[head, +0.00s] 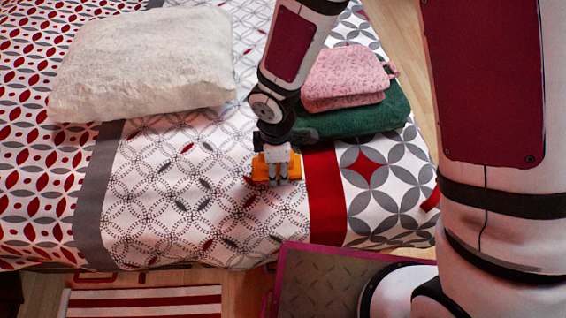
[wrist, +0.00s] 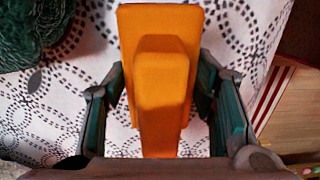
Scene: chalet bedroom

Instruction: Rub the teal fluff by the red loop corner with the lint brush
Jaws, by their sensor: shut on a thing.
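My gripper (head: 277,165) is shut on an orange lint brush (head: 291,167), low over the white patterned bedspread. In the wrist view the brush (wrist: 165,85), with its wide orange head and raised handle, sits between the two fingers. I cannot tell whether its underside touches the cloth. A red loop (head: 431,200) shows at the bed's right edge, partly beside my arm, well to the right of the gripper. I cannot make out any teal fluff in either view; my arm may hide part of that corner.
A folded dark green blanket (head: 365,117) with a pink one (head: 345,78) on top lies behind and right of the gripper. It also shows in the wrist view (wrist: 35,30). A white pillow (head: 145,62) lies at the left. A striped rug (head: 145,301) is on the floor.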

